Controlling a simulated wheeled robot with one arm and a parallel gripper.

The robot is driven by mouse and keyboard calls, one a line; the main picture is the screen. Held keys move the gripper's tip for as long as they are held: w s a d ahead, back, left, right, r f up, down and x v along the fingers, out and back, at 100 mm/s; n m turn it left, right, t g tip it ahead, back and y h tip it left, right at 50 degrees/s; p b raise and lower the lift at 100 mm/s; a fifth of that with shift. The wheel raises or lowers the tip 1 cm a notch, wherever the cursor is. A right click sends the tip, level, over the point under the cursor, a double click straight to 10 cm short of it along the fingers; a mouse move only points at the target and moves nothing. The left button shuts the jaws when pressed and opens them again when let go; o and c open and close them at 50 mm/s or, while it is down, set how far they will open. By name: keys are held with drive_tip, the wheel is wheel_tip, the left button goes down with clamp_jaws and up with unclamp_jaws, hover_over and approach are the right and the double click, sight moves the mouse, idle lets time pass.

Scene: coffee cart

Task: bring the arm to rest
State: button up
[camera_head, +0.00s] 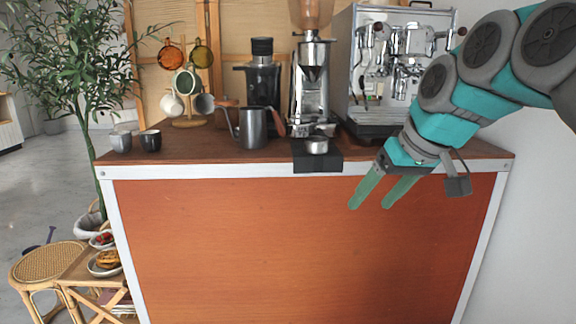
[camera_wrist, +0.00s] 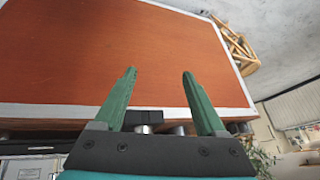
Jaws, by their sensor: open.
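My gripper (camera_head: 371,194) hangs in front of the coffee cart's orange front panel (camera_head: 270,250), below the right part of the counter edge. Its two green fingers are apart with nothing between them, and they point down and to the left. In the wrist view my gripper (camera_wrist: 158,80) also shows spread and empty, with the orange panel filling much of the view beyond it. My teal and grey arm reaches in from the upper right of the head view.
The wooden counter (camera_head: 200,150) holds a portafilter (camera_head: 316,145) on a black mat (camera_head: 303,165), a grey kettle (camera_head: 252,128), grinders (camera_head: 312,85) and an espresso machine (camera_head: 400,60). Two small cups (camera_head: 150,141) stand at the left. A rattan stool (camera_head: 48,262) and plant (camera_head: 85,90) are left of the cart.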

drive_tip(key=s+f+m+g+h, duration=0.3)
drive_tip(key=s+f+g, duration=0.4)
drive_tip(key=s+f, duration=2)
drive_tip(key=shift+s+f, duration=0.15)
drive_tip(key=shift+f, duration=0.3)
